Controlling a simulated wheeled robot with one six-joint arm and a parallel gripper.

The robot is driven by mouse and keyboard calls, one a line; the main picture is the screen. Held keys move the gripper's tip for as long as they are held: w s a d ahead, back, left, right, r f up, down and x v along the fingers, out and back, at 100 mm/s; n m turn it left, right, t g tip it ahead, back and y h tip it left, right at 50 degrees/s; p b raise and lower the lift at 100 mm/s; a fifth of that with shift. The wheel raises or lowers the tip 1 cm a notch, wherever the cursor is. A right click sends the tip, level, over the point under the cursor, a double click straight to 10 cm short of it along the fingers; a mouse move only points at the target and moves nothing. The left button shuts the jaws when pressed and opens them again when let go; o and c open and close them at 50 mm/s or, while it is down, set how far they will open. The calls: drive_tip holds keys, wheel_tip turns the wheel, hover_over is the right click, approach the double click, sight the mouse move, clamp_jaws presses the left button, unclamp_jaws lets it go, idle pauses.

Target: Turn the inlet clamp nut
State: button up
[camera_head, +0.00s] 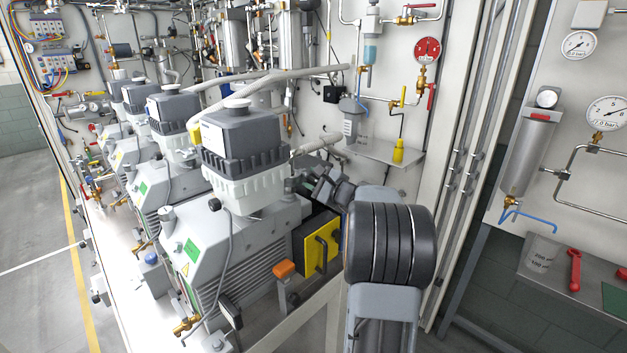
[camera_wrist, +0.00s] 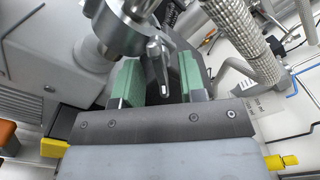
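The inlet clamp (camera_wrist: 118,32) is a grey metal ring clamp at the top of the wrist view. Its clamp nut (camera_wrist: 158,62) is a small metal wing-like piece projecting from the clamp's right side. My gripper (camera_wrist: 158,78) has two green-padded fingers, one on each side of the nut in this view. They stand apart, with visible gaps to the nut, so the gripper is open. I cannot tell how deep the nut sits between the pads. In the head view my gripper (camera_head: 325,186) is beside the nearest pump (camera_head: 225,235); the clamp nut cannot be made out there.
A braided metal hose (camera_wrist: 245,40) runs close by on the right. A yellow plate with a black handle (camera_head: 318,246) is on the near pump's end, below my gripper. More pumps (camera_head: 165,180) stand in a row behind.

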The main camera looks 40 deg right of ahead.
drive_tip(key=shift+s, duration=0.15)
drive_tip(key=shift+s+d+b, duration=0.2)
drive_tip(key=shift+s+b, duration=0.25)
drive_tip(key=shift+s, duration=0.4)
drive_tip(key=shift+s+d+b, duration=0.15)
drive_tip(key=shift+s+b, duration=0.25)
drive_tip(key=shift+s, duration=0.6)
drive_tip(key=shift+s+d+b, duration=0.2)
drive_tip(key=shift+s+b, duration=0.15)
drive_tip(key=shift+s, duration=0.6)
drive_tip(key=shift+s+d+b, duration=0.15)
drive_tip(key=shift+s+b, duration=0.25)
drive_tip(key=shift+s, duration=0.6)
